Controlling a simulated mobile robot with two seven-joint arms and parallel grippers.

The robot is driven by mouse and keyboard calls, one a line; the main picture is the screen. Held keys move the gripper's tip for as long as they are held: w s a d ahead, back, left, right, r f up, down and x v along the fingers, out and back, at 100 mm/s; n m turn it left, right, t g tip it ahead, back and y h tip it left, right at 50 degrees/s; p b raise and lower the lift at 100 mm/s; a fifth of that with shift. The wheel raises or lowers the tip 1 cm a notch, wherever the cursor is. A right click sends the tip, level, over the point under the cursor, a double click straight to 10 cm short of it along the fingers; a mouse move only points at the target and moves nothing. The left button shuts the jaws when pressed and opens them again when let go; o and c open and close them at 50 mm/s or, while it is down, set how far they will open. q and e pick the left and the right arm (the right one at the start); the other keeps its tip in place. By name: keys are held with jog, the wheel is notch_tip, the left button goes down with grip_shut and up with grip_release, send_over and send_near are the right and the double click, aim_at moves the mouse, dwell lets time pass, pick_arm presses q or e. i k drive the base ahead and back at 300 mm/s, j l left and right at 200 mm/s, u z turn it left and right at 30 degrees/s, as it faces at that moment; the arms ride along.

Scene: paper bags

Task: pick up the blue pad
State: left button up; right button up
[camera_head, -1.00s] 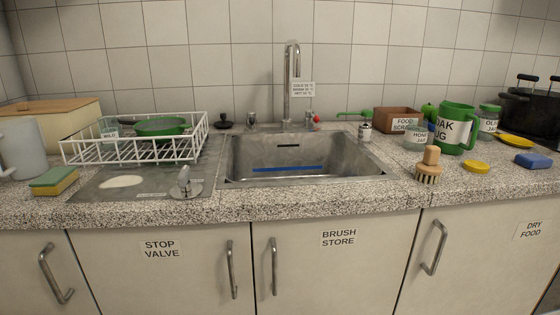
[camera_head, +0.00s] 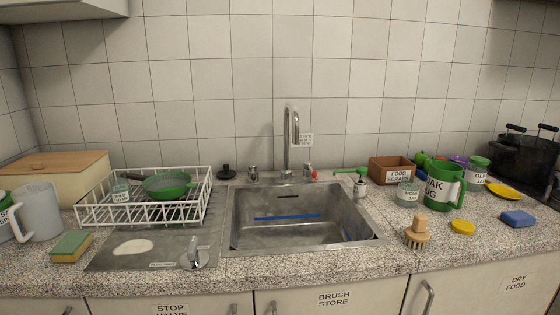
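A blue pad (camera_head: 518,219) lies flat on the speckled counter at the far right. It is a small block with a darker blue side, near the front of the counter. It stands apart from the yellow lid to its left and the yellow dish behind it. Neither of my grippers shows in the head view.
A yellow lid (camera_head: 463,227), a wooden brush (camera_head: 418,231) and a green jug (camera_head: 445,186) stand left of the pad. A yellow dish (camera_head: 503,191) and a black pot (camera_head: 522,160) are behind it. The sink (camera_head: 300,235) is central; a dish rack (camera_head: 90,213) stands left.

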aim_at(516, 219)
jog(key=z, duration=1.4)
jog(key=u, duration=1.55)
jog(key=z, duration=1.05)
jog(key=i+l, duration=0.15)
jog(key=l+z, duration=0.05)
